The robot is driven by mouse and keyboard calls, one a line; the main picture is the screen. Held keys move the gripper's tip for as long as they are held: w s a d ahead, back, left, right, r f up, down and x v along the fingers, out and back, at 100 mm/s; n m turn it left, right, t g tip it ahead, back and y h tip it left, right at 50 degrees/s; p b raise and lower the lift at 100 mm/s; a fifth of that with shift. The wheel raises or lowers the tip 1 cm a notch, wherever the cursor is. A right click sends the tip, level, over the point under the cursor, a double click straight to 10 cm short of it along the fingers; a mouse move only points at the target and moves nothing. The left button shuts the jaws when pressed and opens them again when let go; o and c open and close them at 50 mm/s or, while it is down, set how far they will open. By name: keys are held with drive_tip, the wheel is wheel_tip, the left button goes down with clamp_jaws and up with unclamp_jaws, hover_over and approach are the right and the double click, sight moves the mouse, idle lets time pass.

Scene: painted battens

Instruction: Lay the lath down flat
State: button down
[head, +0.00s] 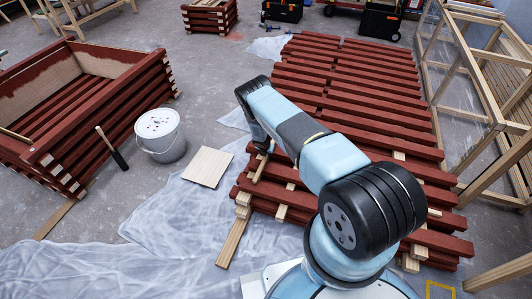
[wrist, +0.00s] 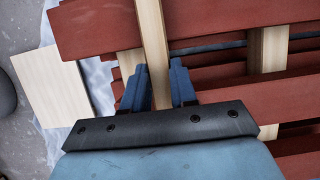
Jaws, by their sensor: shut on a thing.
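The lath is a pale, narrow wooden strip. In the wrist view the lath (wrist: 151,30) runs from the top edge down between the two blue fingers of my gripper (wrist: 158,88), which is shut on it. It passes in front of the dark red battens. In the head view my gripper (head: 262,148) is at the left edge of the batten stack, and a short length of the lath (head: 259,170) shows below it. My arm hides part of it there. I cannot tell whether the lath touches the battens.
The red batten stack (head: 345,75) lies on pale spacers. A pale square board (head: 207,167) lies on plastic sheeting (head: 170,215) to the left. A white bucket (head: 160,135) stands beyond it, beside a red slatted crate (head: 110,105). A timber frame (head: 480,110) stands at right.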

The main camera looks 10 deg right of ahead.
drive_tip(key=shift+f, duration=0.15)
drive_tip(key=c, duration=0.9)
unclamp_jaws()
